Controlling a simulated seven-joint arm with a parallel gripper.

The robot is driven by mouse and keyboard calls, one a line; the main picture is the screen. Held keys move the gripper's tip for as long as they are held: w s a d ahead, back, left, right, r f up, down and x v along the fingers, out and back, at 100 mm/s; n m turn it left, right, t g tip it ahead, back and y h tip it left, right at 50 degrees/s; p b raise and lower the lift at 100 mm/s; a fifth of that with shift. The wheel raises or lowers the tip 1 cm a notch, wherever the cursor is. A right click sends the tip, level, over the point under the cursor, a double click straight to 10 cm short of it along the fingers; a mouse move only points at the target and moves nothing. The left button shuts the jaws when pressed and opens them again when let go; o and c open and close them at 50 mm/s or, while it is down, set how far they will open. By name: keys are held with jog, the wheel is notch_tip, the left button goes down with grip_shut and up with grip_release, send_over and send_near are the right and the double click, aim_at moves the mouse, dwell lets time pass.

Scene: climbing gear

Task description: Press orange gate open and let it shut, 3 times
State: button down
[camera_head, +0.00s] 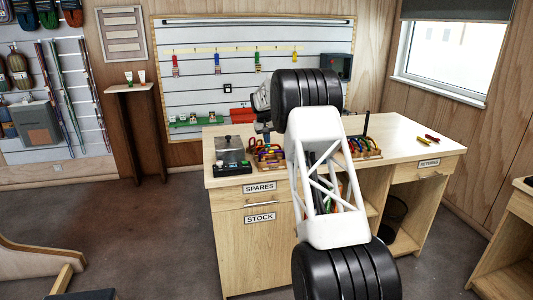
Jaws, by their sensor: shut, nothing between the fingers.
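My gripper (265,135) is partly visible just left of my arm, above the desk and close to the left rack of coloured carabiners (268,156). It is shut with nothing seen in it. Its fingertips are small and dark here. I cannot pick out the orange gate at this size, nor tell whether my gripper touches any carabiner. A second rack of coloured pieces (364,148) stands right of my arm.
The wooden desk (405,135) has a grey device (231,155) at its left end and two small coloured items (432,139) at its right. Its right top is mostly clear. A slatted wall board (200,95) with hanging gear is behind. My arm blocks the desk's middle.

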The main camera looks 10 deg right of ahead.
jog(key=shift+r, duration=2.65)
jog(key=s+a+r, duration=0.2)
jog(key=s+r, duration=0.4)
jog(key=s, duration=0.4)
jog(key=s+a+r, duration=0.2)
jog(key=s+r, duration=0.5)
jog(key=s, duration=0.2)
jog(key=s+a+r+t, duration=0.1)
jog(key=s+r, duration=0.1)
jog(key=s, duration=0.9)
jog(key=s+a+r, duration=0.1)
jog(key=s+r, duration=0.2)
jog(key=s, duration=0.7)
jog(key=s+a+f, duration=0.1)
jog(key=s+f, duration=0.3)
jog(key=s, duration=0.9)
jog(key=s+a+f+t, duration=0.1)
jog(key=s+f, duration=0.3)
jog(key=s, duration=1)
jog(key=s+a+f+y, duration=0.1)
jog(key=s+f, duration=0.3)
jog(key=s, duration=1)
jog(key=shift+a+f+t, duration=0.3)
jog(key=shift+a, duration=0.05)
jog(key=shift+s, duration=0.1)
